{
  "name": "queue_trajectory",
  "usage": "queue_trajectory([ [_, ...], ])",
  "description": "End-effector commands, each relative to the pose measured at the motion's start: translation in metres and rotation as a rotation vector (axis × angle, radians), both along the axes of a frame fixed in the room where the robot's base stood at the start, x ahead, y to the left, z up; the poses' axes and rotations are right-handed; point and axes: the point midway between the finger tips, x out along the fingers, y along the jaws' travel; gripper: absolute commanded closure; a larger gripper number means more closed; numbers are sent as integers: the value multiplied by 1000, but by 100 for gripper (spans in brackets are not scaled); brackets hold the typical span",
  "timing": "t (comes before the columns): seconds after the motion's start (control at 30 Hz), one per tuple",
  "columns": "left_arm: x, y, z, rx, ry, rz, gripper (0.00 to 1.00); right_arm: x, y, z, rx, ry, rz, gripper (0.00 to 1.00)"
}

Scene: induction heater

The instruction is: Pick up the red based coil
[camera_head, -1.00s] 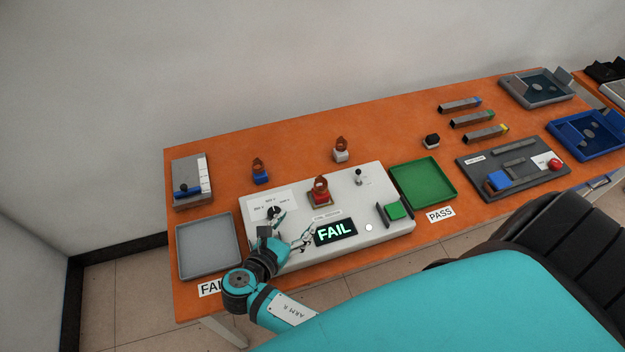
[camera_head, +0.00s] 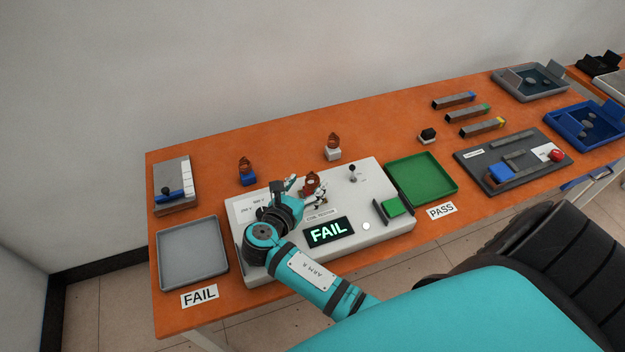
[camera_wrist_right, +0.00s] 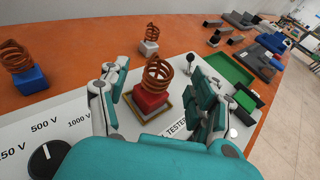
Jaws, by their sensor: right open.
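The red based coil (camera_wrist_right: 152,97), a copper spiral on a red block, stands upright in a framed seat on the white coil tester (camera_head: 375,227). In the head view its coil (camera_head: 311,182) shows just beyond my right gripper (camera_head: 305,188), which hides most of the red base. In the right wrist view my right gripper (camera_wrist_right: 160,105) is open, with one finger to each side of the coil and its base. I see clear gaps, so it is not gripping the coil. The tester's screen (camera_head: 328,231) reads FAIL. My left gripper is not in view.
A blue based coil (camera_head: 247,172) and a white based coil (camera_head: 333,147) stand behind the tester. A grey tray (camera_head: 190,284) labelled FAIL is at left. A green tray (camera_head: 422,178) and a PASS label are at right. The tester's lever (camera_head: 352,173) stands near the coil.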

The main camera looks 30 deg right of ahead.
Motion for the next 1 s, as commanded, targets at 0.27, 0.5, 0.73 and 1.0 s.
queue_trajectory([
  [0.27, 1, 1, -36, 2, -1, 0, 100, 18, -32, -13, 0, -1, 0, 36],
  [0.5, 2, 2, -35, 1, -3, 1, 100, 19, -34, -10, 0, 0, 1, 36],
  [0.73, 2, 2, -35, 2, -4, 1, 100, 19, -34, -11, 0, 0, 1, 61],
  [1.0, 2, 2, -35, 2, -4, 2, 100, 19, -34, -11, 1, 1, 0, 96],
])
